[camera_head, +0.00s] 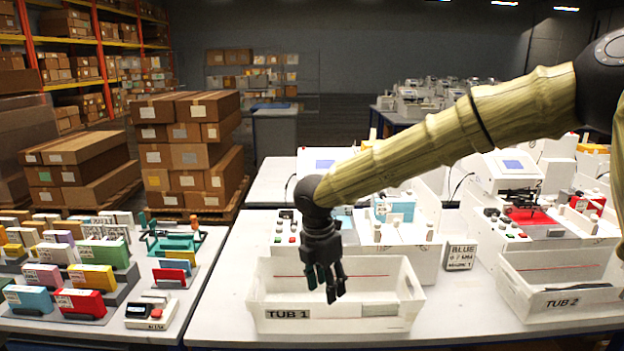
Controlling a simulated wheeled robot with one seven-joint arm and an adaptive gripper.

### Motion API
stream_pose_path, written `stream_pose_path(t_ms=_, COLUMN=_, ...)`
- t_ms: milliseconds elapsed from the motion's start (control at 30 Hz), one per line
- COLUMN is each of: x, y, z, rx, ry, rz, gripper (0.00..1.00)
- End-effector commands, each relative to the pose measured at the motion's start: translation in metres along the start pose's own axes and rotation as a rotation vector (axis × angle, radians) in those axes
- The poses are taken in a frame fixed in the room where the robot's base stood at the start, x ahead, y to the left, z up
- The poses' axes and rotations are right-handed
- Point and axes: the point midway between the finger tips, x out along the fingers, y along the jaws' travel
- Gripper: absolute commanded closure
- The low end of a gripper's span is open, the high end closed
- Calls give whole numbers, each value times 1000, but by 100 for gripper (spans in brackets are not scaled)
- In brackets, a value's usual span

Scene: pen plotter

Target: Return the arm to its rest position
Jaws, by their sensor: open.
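My gripper (330,290) hangs at the end of my arm with its fingers pointing down. It is open and nothing shows between its fingers. It is in front of or over the white tub marked TUB 1 (275,300); the exact height cannot be told. My arm reaches in from the upper right in a tan sleeve and hides part of the plotter (398,255) behind TUB 1.
A second tub marked TUB 2 (570,302) stands at the right before another plotter (500,172). The left table holds several coloured boxes (102,252). Stacked cartons (190,155) stand behind. Bare tabletop (465,315) lies between the tubs.

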Motion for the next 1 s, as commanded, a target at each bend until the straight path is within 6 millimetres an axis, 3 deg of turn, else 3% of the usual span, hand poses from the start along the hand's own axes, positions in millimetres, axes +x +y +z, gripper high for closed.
stream_pose_path(t_ms=267, x=80, y=-24, z=21, rx=-311, ry=-127, rz=-62, gripper=54)
stream_pose_path(t_ms=600, x=226, y=-83, z=41, rx=-1092, ry=-298, rz=-224, gripper=54)
stream_pose_path(t_ms=767, x=286, y=-117, z=36, rx=-1507, ry=-326, rz=-298, gripper=54)
stream_pose_path(t_ms=1000, x=363, y=-175, z=6, rx=-2154, ry=-308, rz=-365, gripper=54)
